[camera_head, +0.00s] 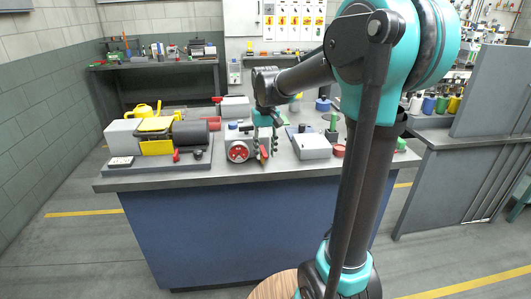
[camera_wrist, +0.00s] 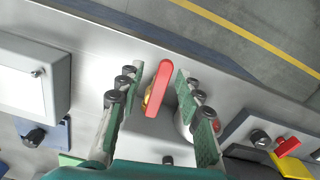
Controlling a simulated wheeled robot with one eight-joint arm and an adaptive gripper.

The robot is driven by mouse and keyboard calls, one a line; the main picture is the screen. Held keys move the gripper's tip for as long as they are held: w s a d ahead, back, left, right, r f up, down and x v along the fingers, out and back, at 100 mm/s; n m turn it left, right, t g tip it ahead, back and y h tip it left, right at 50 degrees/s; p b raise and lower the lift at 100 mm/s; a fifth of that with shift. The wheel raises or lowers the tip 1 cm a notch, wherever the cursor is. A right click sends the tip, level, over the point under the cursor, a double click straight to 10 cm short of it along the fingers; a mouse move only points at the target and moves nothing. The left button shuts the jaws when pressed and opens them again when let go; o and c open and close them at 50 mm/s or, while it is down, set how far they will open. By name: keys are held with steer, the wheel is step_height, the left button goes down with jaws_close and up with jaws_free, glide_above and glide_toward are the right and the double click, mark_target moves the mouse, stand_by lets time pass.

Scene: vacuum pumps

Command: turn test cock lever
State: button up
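The test cock lever is a red handle (camera_wrist: 158,88) on a brass stem, seen in the middle of the wrist view. In the head view the red lever (camera_head: 264,153) shows at the front right of a grey pump unit with a red round gauge (camera_head: 238,151). My gripper (camera_wrist: 160,78) has its two green-padded fingers on either side of the lever, with narrow gaps visible, so it looks open around it. In the head view my gripper (camera_head: 265,142) points down over the lever and partly hides the unit's right side.
A yellow and black pump (camera_head: 156,145) on a grey base stands left on the workbench (camera_head: 150,182). A light grey box (camera_head: 312,146) stands close to the right of my gripper. Green and red parts are farther right. The bench's front edge strip is clear.

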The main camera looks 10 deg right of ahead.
steer(key=shift+r, duration=0.1)
steer(key=shift+r, duration=2.9)
